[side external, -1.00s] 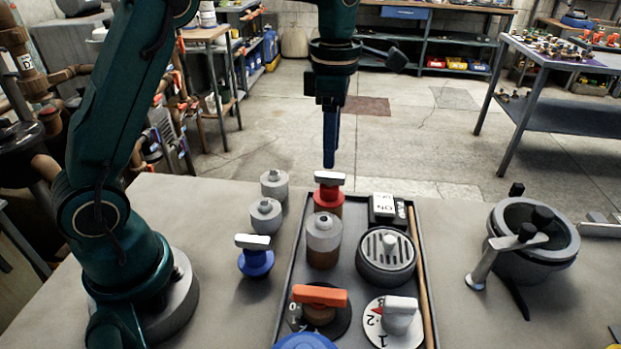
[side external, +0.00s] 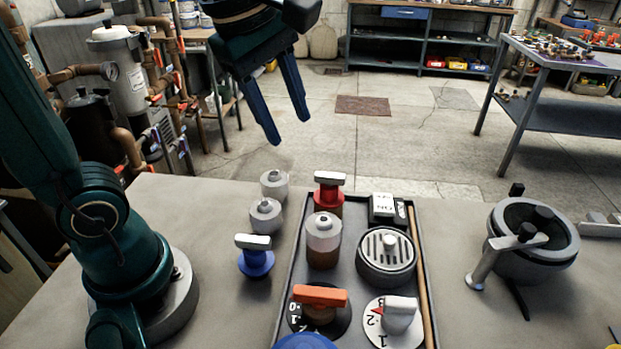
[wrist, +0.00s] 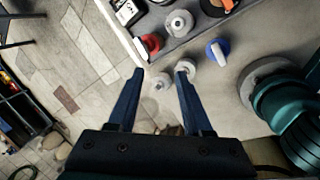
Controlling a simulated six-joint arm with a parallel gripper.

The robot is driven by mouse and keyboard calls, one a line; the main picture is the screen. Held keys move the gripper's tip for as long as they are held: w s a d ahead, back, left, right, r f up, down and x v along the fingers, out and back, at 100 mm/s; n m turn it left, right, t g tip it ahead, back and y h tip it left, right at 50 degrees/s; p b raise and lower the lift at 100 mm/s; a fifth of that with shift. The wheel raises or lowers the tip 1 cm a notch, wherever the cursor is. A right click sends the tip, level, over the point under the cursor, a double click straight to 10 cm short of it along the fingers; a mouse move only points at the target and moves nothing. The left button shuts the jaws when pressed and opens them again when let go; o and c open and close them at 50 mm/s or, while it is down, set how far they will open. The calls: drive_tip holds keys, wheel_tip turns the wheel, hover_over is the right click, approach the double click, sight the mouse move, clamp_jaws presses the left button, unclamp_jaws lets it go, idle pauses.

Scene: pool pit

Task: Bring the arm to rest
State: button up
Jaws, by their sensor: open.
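My gripper (side external: 289,128) is open and empty, raised in the air above the back left part of the bench in the side view. Its two dark blue fingers hang apart, slightly tilted. In the wrist view my gripper (wrist: 161,74) also shows spread fingers with nothing held between them. The finger tips are clear of the things on the bench.
A dark tray (side external: 345,235) holds a red-topped valve (side external: 329,192), a grey-capped brown jar (side external: 323,240), a round grille (side external: 386,258) and an orange-handled knob (side external: 320,297). Left of it stand a blue valve (side external: 255,256) and two grey fittings. A grey pot (side external: 532,240) stands right.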

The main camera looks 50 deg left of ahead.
drive_tip(key=s+f+m+t, duration=0.2)
drive_tip(key=s+f+m, duration=0.4)
drive_tip(key=m, duration=1.3)
drive_tip(key=shift+s+d+f, duration=0.15)
drive_tip(key=shift+s+d, duration=0.05)
drive_tip(key=shift+s, duration=0.65)
